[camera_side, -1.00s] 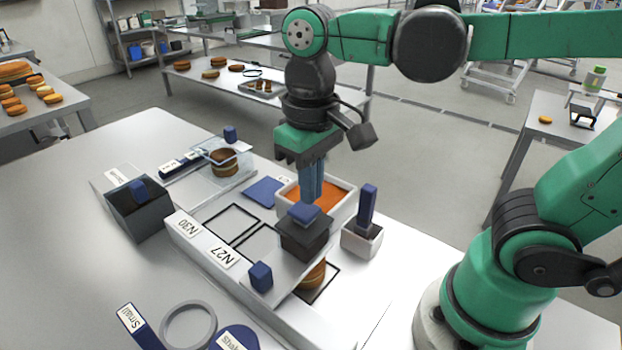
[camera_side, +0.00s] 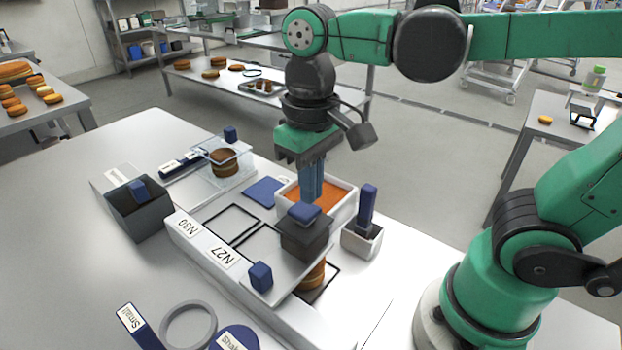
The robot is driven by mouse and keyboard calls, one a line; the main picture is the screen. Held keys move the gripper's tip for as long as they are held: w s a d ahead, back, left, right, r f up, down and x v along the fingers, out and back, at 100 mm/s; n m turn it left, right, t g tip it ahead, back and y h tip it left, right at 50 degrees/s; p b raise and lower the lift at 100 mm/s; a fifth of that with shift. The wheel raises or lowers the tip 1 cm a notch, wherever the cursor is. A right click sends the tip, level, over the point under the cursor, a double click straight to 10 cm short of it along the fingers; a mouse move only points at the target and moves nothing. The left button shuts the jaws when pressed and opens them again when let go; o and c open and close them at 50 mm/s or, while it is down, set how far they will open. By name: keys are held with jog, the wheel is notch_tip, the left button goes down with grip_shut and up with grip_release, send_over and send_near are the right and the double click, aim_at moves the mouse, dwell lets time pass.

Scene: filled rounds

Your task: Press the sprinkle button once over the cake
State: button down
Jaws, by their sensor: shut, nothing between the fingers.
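The likely sprinkle button is a blue cap (camera_side: 304,213) on top of a dark box-shaped dispenser (camera_side: 302,240). A round brown cake (camera_side: 314,275) sits below the dispenser, partly hidden by it and by a light plate. My gripper (camera_side: 312,197) points straight down with its blue fingers shut and empty. Its fingertips appear at the back edge of the blue cap, in front of the orange-filled tray. Whether they touch the cap, I cannot tell from this angle.
A white tray of orange filling (camera_side: 345,212) lies behind the dispenser. A small white cup with a blue handle (camera_side: 366,210) stands at right. A dark bin (camera_side: 150,215) and a clear-covered cake (camera_side: 224,162) are at left. A grey ring (camera_side: 188,325) lies at the front.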

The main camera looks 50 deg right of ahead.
aim_at(311, 212)
jog(key=shift+f, duration=0.15)
dwell(0.3)
jog(key=shift+f, duration=1.4)
jog(key=shift+r, duration=1.55)
notch_tip(311, 212, up, 6)
